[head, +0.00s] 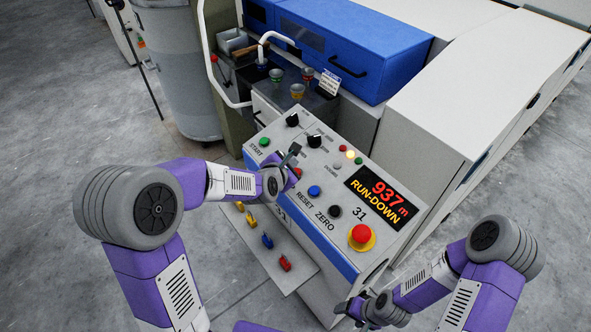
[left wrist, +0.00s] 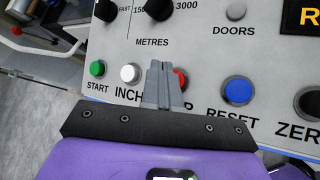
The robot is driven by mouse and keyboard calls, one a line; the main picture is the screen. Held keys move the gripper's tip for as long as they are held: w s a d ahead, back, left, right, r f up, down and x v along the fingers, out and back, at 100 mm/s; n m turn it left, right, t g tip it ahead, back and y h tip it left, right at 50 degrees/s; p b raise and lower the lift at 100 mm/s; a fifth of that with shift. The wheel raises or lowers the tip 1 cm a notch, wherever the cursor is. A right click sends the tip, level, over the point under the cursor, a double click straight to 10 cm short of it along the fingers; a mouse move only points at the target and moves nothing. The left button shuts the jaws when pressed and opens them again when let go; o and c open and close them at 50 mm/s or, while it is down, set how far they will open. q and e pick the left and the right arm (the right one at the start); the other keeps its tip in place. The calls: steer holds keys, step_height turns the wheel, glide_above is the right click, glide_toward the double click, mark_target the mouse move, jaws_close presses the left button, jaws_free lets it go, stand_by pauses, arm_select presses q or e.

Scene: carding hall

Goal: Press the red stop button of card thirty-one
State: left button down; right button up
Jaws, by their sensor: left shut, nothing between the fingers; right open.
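The control panel (head: 325,208) carries the number 31. Its small red button (left wrist: 183,78) sits between the white INCH button (left wrist: 130,73) and the blue RESET button (left wrist: 238,90); its label is hidden. In the head view the red button (head: 297,172) shows just beside my left gripper (head: 293,150). That gripper is shut and empty. In the left wrist view its fingertips (left wrist: 158,66) overlap the left part of the red button; I cannot tell whether they touch it. My right gripper (head: 348,308) is open, low near the panel's front right corner.
A larger red mushroom button (head: 361,233) on a yellow ring stands at the panel's right. The display (head: 381,200) reads 937 m RUN-DOWN. Green START (head: 264,142) and black ZERO (head: 335,211) buttons are nearby.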

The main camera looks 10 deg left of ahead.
arm_select(q)
steer(key=r, duration=0.1)
steer(key=r+p, duration=0.1)
steer(key=r, duration=0.1)
steer(key=shift+s+a+r, duration=0.1)
steer(key=shift+s+a, duration=0.15)
steer(key=shift+s, duration=0.1)
stand_by(0.5)
